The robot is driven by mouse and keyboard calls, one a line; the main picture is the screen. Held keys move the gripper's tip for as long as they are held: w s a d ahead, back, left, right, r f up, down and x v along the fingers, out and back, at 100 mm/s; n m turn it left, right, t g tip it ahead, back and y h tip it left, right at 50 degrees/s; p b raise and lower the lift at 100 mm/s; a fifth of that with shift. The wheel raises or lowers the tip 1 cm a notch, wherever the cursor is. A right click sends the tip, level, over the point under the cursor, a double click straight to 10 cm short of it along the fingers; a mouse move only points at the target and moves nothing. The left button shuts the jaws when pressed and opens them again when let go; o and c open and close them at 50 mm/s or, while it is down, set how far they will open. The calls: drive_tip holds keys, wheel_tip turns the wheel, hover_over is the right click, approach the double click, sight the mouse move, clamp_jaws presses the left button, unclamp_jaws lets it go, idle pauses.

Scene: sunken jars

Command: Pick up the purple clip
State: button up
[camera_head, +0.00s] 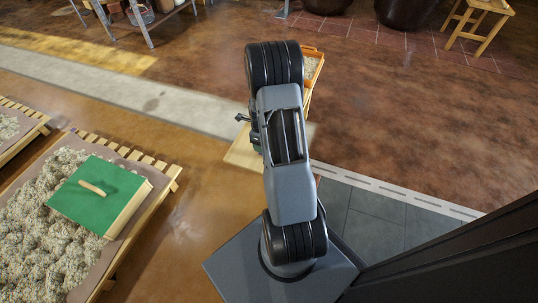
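I see no purple clip in the head view. My arm rises through the middle of the picture, and its links cover what lies behind them. My gripper is not seen; a small dark part sticks out to the left of the arm, and I cannot tell what it is. A green-topped box (86,187) with a short tan stick (92,188) on its lid sits on a wooden pallet (171,181) at the left.
Pale lumpy material (36,243) covers much of the pallet. A wooden tray (313,53) shows partly behind my arm. A wooden stool (484,27) and dark round jars (405,8) stand at the back right. A dark panel (470,262) fills the lower right. Brown floor (400,110) is open at right.

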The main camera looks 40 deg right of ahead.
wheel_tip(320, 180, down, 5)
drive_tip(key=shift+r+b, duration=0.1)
drive_tip(key=shift+b, duration=1.15)
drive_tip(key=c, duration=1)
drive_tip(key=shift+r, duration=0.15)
